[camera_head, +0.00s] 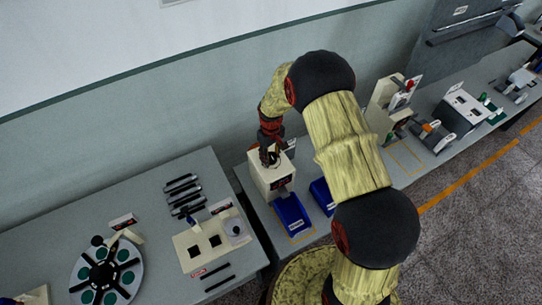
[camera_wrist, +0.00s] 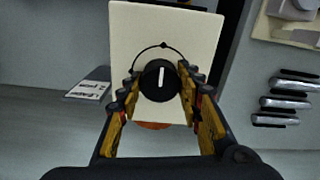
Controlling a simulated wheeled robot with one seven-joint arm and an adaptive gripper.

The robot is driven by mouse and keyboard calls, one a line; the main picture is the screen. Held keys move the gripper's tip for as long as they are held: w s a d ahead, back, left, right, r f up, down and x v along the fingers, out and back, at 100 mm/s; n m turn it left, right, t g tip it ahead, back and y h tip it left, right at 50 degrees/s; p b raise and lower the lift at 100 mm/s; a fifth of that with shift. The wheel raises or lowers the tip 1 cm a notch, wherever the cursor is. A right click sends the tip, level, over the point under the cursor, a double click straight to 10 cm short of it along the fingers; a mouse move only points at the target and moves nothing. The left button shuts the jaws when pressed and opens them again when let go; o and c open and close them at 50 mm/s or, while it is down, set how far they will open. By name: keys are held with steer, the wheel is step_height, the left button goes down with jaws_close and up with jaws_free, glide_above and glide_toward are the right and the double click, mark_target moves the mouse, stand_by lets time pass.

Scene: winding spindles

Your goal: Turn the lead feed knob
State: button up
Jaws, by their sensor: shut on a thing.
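The lead feed knob (camera_wrist: 160,82) is round and black with a white pointer line that stands near upright in the wrist view. It sits on the cream top face of a box (camera_wrist: 160,25), inside a thin black arc with dots. My gripper (camera_wrist: 158,88) has one finger at each side of the knob and is shut on it. In the head view my gripper (camera_head: 270,150) is above the cream box (camera_head: 268,180) on the bench; the knob is hidden there.
Blue trays (camera_head: 291,216) stand in front of the box. The left table holds a round dial plate (camera_head: 106,275) and a cream panel (camera_head: 212,240). More machines (camera_head: 440,135) stand on the bench to the right. A small label plate (camera_wrist: 88,90) lies beside the box.

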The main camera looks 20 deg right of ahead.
steer(key=c, duration=0.4)
steer(key=m+b, duration=0.2)
steer(key=m, duration=0.2)
steer(key=shift+f, duration=0.1)
steer(key=m+b, duration=0.2)
steer(key=m, duration=0.2)
steer(key=shift+m, duration=0.3)
steer(key=m+b, duration=0.1)
steer(key=m, duration=0.3)
steer(key=shift+b, duration=0.4)
steer(key=shift+m+b, duration=0.55)
steer(key=shift+m, duration=1.95)
